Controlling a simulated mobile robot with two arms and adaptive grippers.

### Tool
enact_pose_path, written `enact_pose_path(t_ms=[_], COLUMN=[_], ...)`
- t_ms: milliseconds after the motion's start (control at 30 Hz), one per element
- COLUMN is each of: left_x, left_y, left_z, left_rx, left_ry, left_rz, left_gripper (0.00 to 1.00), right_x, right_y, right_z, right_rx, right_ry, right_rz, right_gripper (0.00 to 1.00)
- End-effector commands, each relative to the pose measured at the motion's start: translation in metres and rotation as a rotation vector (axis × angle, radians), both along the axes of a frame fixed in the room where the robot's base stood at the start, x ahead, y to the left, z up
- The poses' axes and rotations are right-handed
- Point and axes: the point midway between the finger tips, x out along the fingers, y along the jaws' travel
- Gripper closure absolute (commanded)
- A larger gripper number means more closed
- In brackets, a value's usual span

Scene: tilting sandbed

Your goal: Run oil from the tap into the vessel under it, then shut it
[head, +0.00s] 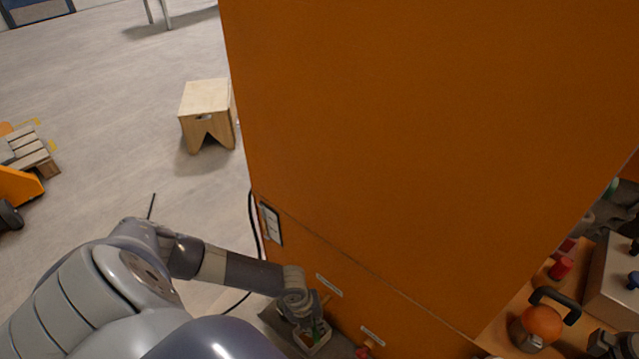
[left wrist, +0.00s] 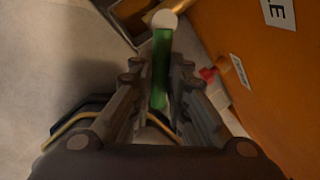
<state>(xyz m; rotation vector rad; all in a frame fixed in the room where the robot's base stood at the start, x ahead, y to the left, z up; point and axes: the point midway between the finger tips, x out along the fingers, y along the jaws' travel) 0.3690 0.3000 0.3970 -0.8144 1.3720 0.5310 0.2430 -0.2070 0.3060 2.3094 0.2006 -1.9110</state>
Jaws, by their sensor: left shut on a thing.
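My left gripper (head: 312,328) is low at the front of the orange cabinet (head: 420,150). In the left wrist view its two fingers (left wrist: 160,90) are shut on a green handle (left wrist: 161,60) with a pale round end; a bit of green also shows in the head view (head: 317,331). A red handle (left wrist: 207,73) is to the right of it, apart from the fingers, and shows in the head view too (head: 364,350). A pale-rimmed container (head: 313,349) is below the gripper, mostly hidden. I cannot see any oil flowing or any level.
White labels (head: 329,285) (head: 373,336) are on the cabinet's lower front. A wooden stool (head: 206,112) stands on the open floor. A bench at the right holds an orange ball-shaped thing (head: 541,324) and a red knob (head: 560,268). A black cable runs by the cabinet's left edge.

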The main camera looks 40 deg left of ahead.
Motion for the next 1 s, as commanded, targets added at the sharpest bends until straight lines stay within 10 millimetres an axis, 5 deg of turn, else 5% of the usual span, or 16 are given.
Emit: enact_pose_path(t_ms=[367,400,467,833,1000], left_x=[-0.001,-0.001,-0.001,-0.001,-0.003], left_y=[0.0,0.0,0.0,0.001,0.004], left_z=[0.0,0.0,0.0,0.002,0.018], left_rx=[0.0,0.0,0.0,0.0,0.0], left_ry=[0.001,0.001,0.001,0.0,0.0], left_rz=[-0.002,-0.002,-0.002,-0.002,-0.002], left_gripper=[1.0,0.76,0.65,0.65,0.65], right_x=[0.0,0.0,0.0,0.0,0.0], right_y=[0.0,0.0,0.0,0.001,0.001], right_z=[-0.001,-0.001,-0.001,0.0,0.0], right_rx=[0.0,0.0,0.0,0.002,0.001], right_ry=[0.0,0.0,0.0,0.0,0.0], right_rz=[0.0,0.0,0.0,0.0,0.0], right_gripper=[0.6,0.6,0.6,0.6,0.6])
